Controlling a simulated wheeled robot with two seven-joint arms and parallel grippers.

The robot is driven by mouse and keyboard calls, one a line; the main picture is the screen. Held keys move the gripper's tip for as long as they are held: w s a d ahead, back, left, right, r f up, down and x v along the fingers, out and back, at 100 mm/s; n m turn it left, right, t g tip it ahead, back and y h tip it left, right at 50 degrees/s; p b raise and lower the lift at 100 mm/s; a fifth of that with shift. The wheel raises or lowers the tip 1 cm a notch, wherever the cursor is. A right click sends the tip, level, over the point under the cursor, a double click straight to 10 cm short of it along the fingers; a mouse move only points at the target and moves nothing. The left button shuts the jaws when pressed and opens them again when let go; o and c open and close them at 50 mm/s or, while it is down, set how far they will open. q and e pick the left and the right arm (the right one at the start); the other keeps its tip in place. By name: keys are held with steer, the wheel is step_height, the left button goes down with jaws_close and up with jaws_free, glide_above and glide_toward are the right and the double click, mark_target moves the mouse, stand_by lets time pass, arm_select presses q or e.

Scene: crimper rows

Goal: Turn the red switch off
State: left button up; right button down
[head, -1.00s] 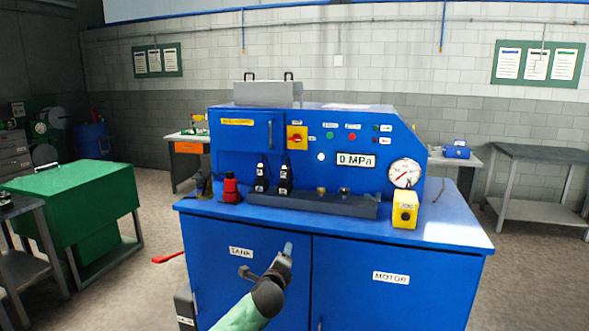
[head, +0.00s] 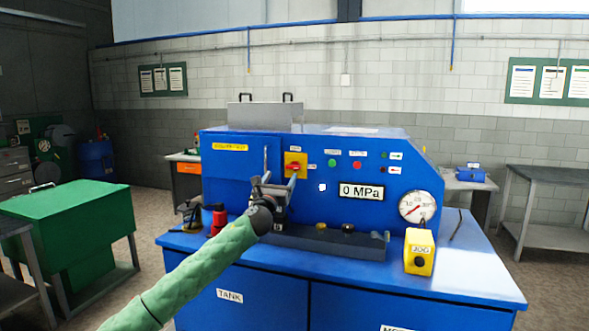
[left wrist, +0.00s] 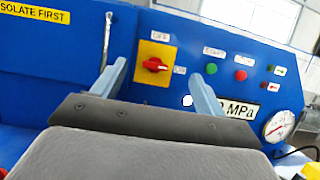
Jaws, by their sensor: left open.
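The red rotary switch (head: 294,169) sits on a yellow plate (head: 303,157) on the front of the blue machine. In the left wrist view the red knob (left wrist: 153,65) lies roughly sideways, between an OFF label above it and another label at its lower right. My left gripper (head: 273,187) is just in front of and slightly left of the switch in the head view. In the left wrist view its open, empty fingers (left wrist: 160,88) stand either side of the switch, apart from it. My right gripper is not in view.
A pressure gauge (head: 417,207), a display reading 0 MPa (head: 361,191) and a yellow JOG box (head: 419,251) are at the right. A green button (head: 332,163) and a red button (head: 357,166) are beside the switch. A red jack-like object (head: 218,222) stands below left.

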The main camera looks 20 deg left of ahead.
mark_target(292, 168)
arm_select(q)
steer(key=w, duration=0.3)
steer(key=w+p, duration=0.1)
steer(key=w, duration=0.3)
steer(key=w+p, duration=0.1)
steer(key=w, duration=0.3)
steer(key=shift+w+d, duration=0.15)
steer(key=shift+d, duration=0.1)
steer(key=shift+w+r+p, duration=0.1)
steer(key=shift+w+p, duration=0.15)
steer(key=shift+p, duration=0.05)
steer(key=shift+w+r, duration=0.2)
steer(key=shift+w+f, duration=0.1)
steer(key=shift+w, duration=0.05)
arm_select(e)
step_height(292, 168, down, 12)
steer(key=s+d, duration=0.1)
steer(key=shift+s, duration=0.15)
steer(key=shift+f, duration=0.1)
arm_select(q)
steer(key=c, duration=1)
